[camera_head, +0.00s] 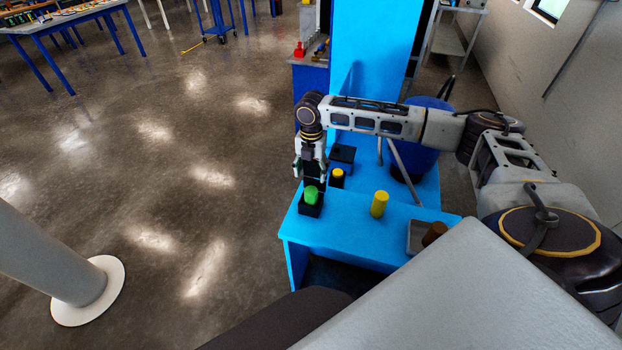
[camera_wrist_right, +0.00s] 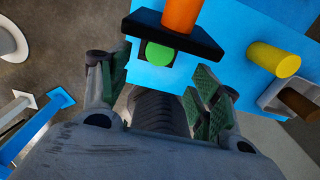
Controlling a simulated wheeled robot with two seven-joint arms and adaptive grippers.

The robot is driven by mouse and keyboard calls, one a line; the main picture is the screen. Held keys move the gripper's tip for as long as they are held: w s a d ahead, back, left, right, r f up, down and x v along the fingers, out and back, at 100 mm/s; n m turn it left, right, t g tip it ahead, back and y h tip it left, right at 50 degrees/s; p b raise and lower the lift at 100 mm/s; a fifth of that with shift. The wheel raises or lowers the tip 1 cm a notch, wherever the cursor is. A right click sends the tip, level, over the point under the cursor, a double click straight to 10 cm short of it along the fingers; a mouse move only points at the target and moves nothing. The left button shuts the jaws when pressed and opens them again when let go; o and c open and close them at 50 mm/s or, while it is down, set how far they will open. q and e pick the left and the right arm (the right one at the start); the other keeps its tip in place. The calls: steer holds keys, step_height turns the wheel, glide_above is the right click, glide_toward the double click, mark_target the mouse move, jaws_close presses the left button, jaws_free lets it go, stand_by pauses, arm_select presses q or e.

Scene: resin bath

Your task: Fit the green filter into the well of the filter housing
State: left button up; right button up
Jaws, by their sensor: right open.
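The green filter (camera_head: 311,194) stands upright on the black filter housing (camera_head: 310,208), near the left end of the blue bench. Its green top sticks up above the housing; how deep it sits in the well I cannot tell. My right gripper (camera_head: 310,174) hangs just above it, pointing down, with open, empty fingers. In the right wrist view the round green filter top (camera_wrist_right: 159,54) shows beyond the open fingers (camera_wrist_right: 160,85), apart from them. A black bar-like part hides some of the housing there. My left gripper is out of view.
A yellow-topped black fixture (camera_head: 338,178) stands close behind the housing. A yellow cylinder (camera_head: 379,204) stands to the right. A brown cylinder (camera_head: 434,234) lies in a grey tray (camera_head: 414,238). A blue drum (camera_head: 430,140) stands behind my right arm. The bench front is clear.

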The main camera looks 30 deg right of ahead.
steer(key=shift+r, duration=0.9)
steer(key=shift+a+f, duration=0.1)
